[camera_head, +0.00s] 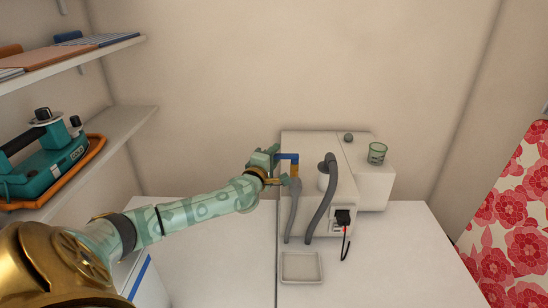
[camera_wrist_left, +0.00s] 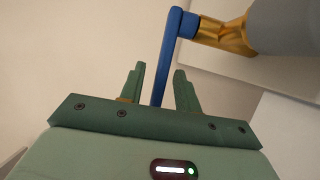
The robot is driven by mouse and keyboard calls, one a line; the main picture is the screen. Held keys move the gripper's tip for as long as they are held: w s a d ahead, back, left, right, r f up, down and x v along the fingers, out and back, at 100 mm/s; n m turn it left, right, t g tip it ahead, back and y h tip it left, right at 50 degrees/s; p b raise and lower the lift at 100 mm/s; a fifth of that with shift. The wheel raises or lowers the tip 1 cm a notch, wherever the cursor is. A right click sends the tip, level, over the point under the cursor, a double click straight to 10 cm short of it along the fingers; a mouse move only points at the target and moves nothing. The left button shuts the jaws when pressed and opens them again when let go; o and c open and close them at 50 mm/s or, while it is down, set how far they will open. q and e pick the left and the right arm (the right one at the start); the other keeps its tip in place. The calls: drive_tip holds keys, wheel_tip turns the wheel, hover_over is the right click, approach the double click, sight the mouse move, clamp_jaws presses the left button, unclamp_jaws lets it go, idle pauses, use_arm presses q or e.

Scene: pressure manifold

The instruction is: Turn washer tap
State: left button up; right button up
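The washer tap has a blue lever handle (camera_head: 287,156) on a brass fitting (camera_head: 295,169), above a grey hose at the left of a white machine. In the left wrist view the blue lever (camera_wrist_left: 168,50) bends down from the brass fitting (camera_wrist_left: 230,38) to between my fingers. My left gripper (camera_head: 275,163) is at the lever in the head view. In the wrist view the gripper (camera_wrist_left: 158,85) is open around the lever, with a gap on the left finger's side. Contact with the right finger is unclear. My right gripper is not in view.
The white machine (camera_head: 340,195) stands on a white counter (camera_head: 400,265) against the wall. A thick grey hose (camera_head: 320,205) arches at its front, near a black plug (camera_head: 343,217). A shallow tray (camera_head: 301,281) lies in front. A glass (camera_head: 377,153) stands on top at right.

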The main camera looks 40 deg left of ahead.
use_arm(q)
clamp_jaws()
drive_tip(key=n+g+y+p, duration=0.1)
drive_tip(key=y+p, duration=0.1)
drive_tip(key=s+d+n+g+y+p, duration=0.1)
drive_tip(key=n+y+p, duration=0.1)
drive_tip(key=p, duration=0.1)
drive_tip(key=d+n+g+y+p, duration=0.1)
drive_tip(key=y+p, duration=0.1)
drive_tip(key=shift+s+p, duration=0.3)
drive_tip(key=shift+p, duration=0.05)
drive_tip(key=shift+o, duration=0.3)
unclamp_jaws()
drive_tip(key=p+v, duration=0.1)
drive_tip(key=v, duration=1.5)
drive_tip(key=shift+d+r, duration=0.2)
drive_tip(key=shift+r, duration=0.05)
